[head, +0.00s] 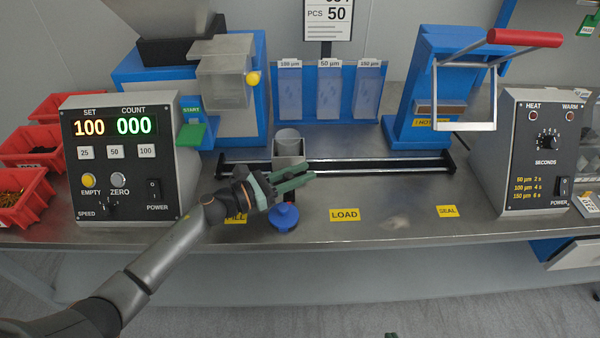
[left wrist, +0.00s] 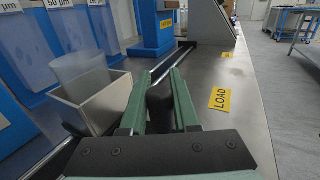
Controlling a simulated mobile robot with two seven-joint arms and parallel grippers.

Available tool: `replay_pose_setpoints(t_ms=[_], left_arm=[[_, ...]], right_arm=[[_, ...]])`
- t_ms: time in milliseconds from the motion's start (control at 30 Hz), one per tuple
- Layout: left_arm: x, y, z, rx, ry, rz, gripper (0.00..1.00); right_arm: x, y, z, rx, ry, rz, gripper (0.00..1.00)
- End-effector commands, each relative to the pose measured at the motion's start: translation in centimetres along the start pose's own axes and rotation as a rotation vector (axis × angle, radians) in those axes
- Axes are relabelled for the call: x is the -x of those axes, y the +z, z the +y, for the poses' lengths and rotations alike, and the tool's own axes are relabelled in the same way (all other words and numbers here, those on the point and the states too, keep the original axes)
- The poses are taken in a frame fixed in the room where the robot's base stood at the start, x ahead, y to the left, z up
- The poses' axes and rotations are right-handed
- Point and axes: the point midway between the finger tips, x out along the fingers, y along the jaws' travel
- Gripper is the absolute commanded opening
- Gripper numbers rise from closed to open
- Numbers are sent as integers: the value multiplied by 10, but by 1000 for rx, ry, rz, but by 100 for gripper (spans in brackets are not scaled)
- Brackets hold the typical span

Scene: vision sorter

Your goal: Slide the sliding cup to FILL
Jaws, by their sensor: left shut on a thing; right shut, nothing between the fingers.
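The sliding cup is a clear cup (head: 288,140) in a metal box holder (head: 287,160) on a dark double rail (head: 370,170). It stands between the FILL label (head: 236,219) and the LOAD label (head: 344,214). The FILL label is partly hidden by my left arm. My left gripper (head: 303,181) is in front of the holder, shut on a black handle (left wrist: 160,104). In the left wrist view the holder (left wrist: 95,107) stands left of the fingers. Only a small dark green tip of my right gripper (head: 391,335) shows at the bottom edge.
A blue round piece (head: 283,216) sits just below my left gripper; I cannot tell whether it joins the handle. The counter box (head: 120,155) stands at left, the heat box (head: 535,150) at right. The SEAL label (head: 447,211) lies right. Bench around LOAD is clear.

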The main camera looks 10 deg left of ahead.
Motion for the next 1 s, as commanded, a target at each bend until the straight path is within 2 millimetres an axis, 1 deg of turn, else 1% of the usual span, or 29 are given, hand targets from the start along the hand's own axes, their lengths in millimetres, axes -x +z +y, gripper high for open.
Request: replay_pose_setpoints(t_ms=[33, 100, 1000], left_arm=[[0, 0, 0, 0, 0, 0, 8], [0, 0, 0, 0, 1, 0, 0], [0, 0, 0, 1, 1, 1, 0]], right_arm=[[0, 0, 0, 0, 0, 0, 0], [0, 0, 0, 0, 0, 0, 0], [0, 1, 0, -1, -1, -2, 0]])
